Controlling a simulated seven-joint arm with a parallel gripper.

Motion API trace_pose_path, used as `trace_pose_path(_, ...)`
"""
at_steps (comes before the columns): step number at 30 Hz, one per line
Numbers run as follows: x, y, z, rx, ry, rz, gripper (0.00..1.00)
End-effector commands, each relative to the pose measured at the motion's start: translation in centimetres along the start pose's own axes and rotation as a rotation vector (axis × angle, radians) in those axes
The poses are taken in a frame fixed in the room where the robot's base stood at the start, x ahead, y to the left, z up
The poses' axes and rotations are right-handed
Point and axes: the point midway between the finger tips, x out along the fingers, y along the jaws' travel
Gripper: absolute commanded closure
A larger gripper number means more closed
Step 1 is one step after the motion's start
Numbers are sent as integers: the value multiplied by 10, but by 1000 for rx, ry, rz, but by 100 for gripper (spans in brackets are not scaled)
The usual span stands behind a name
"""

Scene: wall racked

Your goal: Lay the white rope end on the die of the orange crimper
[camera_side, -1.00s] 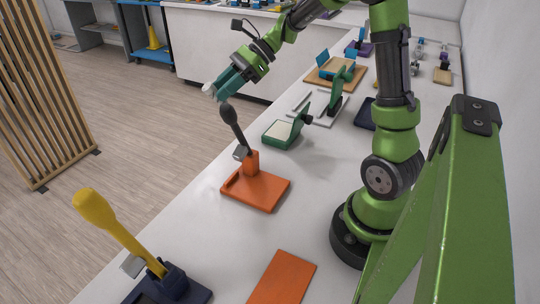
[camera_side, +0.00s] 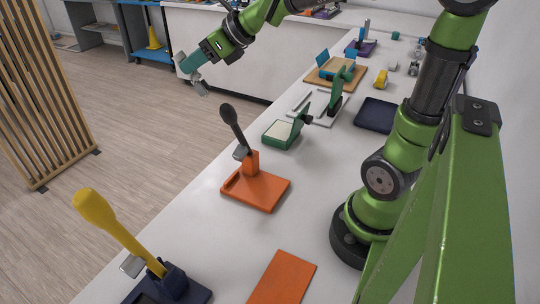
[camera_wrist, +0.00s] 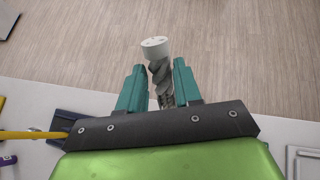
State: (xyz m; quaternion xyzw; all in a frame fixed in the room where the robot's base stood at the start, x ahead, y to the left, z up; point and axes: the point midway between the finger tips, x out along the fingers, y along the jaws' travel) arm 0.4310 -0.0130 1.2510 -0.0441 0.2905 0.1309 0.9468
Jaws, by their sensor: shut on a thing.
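The orange crimper (camera_side: 262,191) stands on the white bench in the side view, its dark-handled lever (camera_side: 233,122) raised and a grey metal piece beside its post. I cannot make out the die clearly. My gripper (camera_side: 190,70) has teal fingers and is up past the bench's left edge, above the floor, left of and beyond the crimper. In the wrist view my gripper (camera_wrist: 159,72) is shut on a grey twisted rope (camera_wrist: 161,80). Its white end (camera_wrist: 155,46) sticks out past the fingertips. The crimper is not recognisable in the wrist view.
A navy tool with a yellow lever (camera_side: 104,219) stands at the near left. An orange plate (camera_side: 282,279) lies at the front. A green tool (camera_side: 283,133), a white tray (camera_side: 318,108) and a dark tray (camera_side: 377,114) lie beyond the crimper.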

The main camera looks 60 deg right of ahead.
Motion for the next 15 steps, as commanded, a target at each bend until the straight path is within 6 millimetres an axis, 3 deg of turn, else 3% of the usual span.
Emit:
trace_pose_path(5,-8,12,10,4,0,-7,97)
trace_pose_path(15,-14,25,-36,141,1,-216,97)
